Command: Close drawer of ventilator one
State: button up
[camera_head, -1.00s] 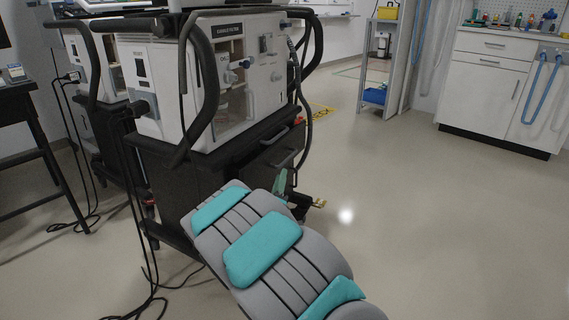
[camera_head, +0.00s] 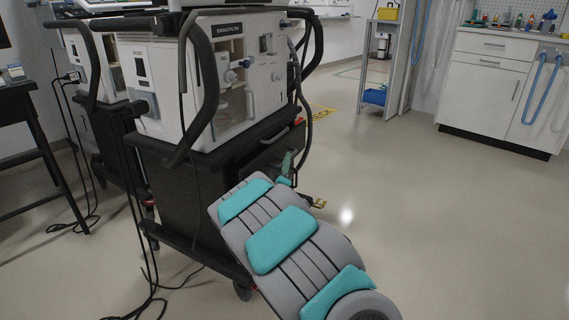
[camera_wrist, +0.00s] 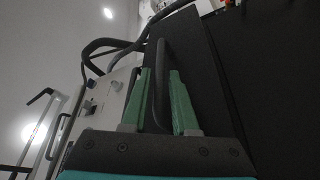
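The near ventilator (camera_head: 165,95) is a white box on a black cart (camera_head: 175,195) left of centre in the head view. The cart's dark front has an upper handle (camera_head: 274,136) and a drawer area below it, partly hidden by my arm. My gripper (camera_head: 287,163) has green fingers and is at the lower part of this front. In the wrist view, my gripper (camera_wrist: 160,105) is open, with a dark handle bar (camera_wrist: 160,75) between its fingers and gaps beside it. A dark panel (camera_wrist: 205,85) lies behind the bar. How far the drawer stands out is unclear.
A second ventilator (camera_head: 88,60) stands behind at left. Black cables (camera_head: 135,240) hang to the floor by the cart. A dark table (camera_head: 35,150) is at far left. A white cabinet (camera_head: 490,85) stands at back right. The floor (camera_head: 450,230) at right is clear.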

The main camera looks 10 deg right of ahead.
grip_shut()
dwell(1.3)
